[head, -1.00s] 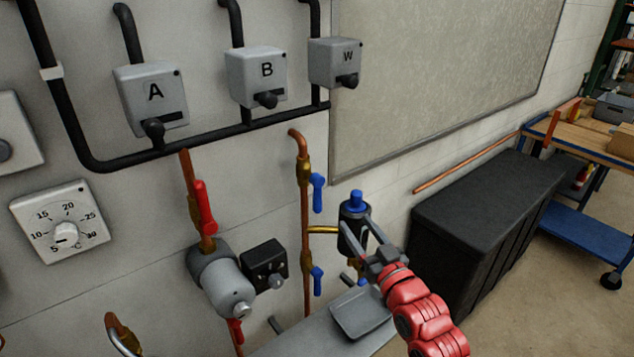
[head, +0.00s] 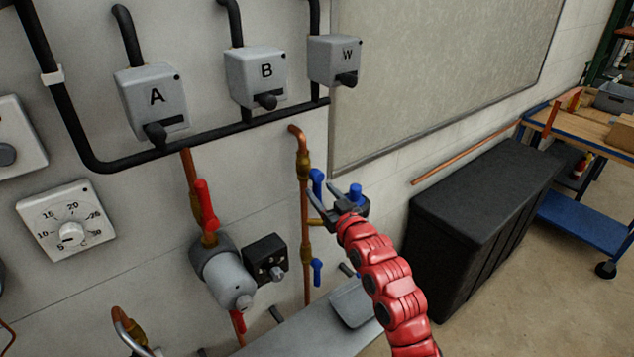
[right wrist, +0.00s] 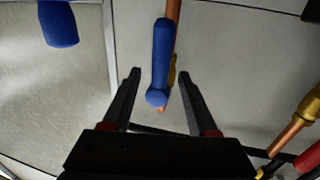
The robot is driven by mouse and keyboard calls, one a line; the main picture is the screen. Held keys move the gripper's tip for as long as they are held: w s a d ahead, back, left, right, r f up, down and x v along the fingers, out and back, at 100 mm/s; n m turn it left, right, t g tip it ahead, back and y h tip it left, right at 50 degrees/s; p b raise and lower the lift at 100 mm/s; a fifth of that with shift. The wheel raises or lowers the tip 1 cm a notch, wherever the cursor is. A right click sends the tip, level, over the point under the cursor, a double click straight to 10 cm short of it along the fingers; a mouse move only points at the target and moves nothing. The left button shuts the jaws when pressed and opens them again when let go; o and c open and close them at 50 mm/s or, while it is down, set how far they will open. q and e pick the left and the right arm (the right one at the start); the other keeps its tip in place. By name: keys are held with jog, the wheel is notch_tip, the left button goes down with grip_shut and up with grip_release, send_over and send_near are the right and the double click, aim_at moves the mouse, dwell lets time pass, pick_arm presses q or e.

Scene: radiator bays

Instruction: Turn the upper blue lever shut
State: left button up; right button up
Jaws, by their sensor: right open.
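The upper blue lever (head: 317,185) is on the copper pipe (head: 304,240) in the head view, lying along the pipe. In the right wrist view the upper blue lever (right wrist: 161,62) stands between and beyond the fingertips, apart from both fingers. My right gripper (head: 318,200) is open and empty just in front of the lever; it also shows in the right wrist view (right wrist: 158,73). The lower blue lever (head: 317,271) is on the same pipe, also along it. My left gripper is not in view.
Red levers (head: 206,204) are on the pipe to the left. A shelf with a grey tray (head: 354,304) is below. A black chest (head: 480,220) stands right.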

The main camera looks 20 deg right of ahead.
aim_at(319, 189)
jog(key=shift+w+a, duration=0.15)
jog(key=shift+w, duration=0.65)
jog(key=shift+w+a, duration=0.1)
jog(key=shift+w, duration=0.65)
grip_shut()
